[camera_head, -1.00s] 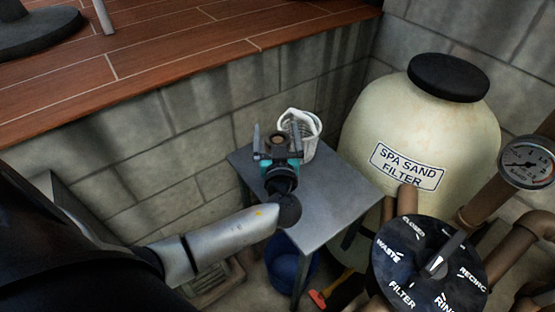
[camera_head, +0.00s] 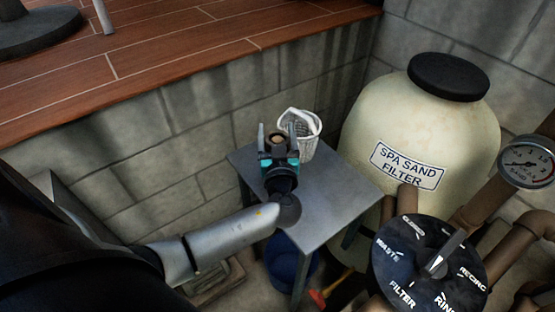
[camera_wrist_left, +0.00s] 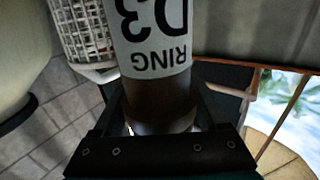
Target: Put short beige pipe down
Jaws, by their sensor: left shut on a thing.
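My left gripper (camera_head: 277,138) is over the back part of the grey metal table, its fingers pointing away from me. It is shut on the short pipe, whose brownish round end (camera_head: 278,141) shows between the fingers in the head view. In the left wrist view the pipe (camera_wrist_left: 158,95) stands between the fingers, brown below, with a white label reading "D3 RING" upside down. I cannot tell whether its far end touches the table (camera_head: 318,205). My right gripper is not in view.
A white wicker basket (camera_head: 305,146) stands at the table's back corner, close behind the gripper. The cream spa sand filter (camera_head: 420,130) and a valve dial (camera_head: 415,280) are to the right. A block wall (camera_head: 200,130) is behind. The table's front right is clear.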

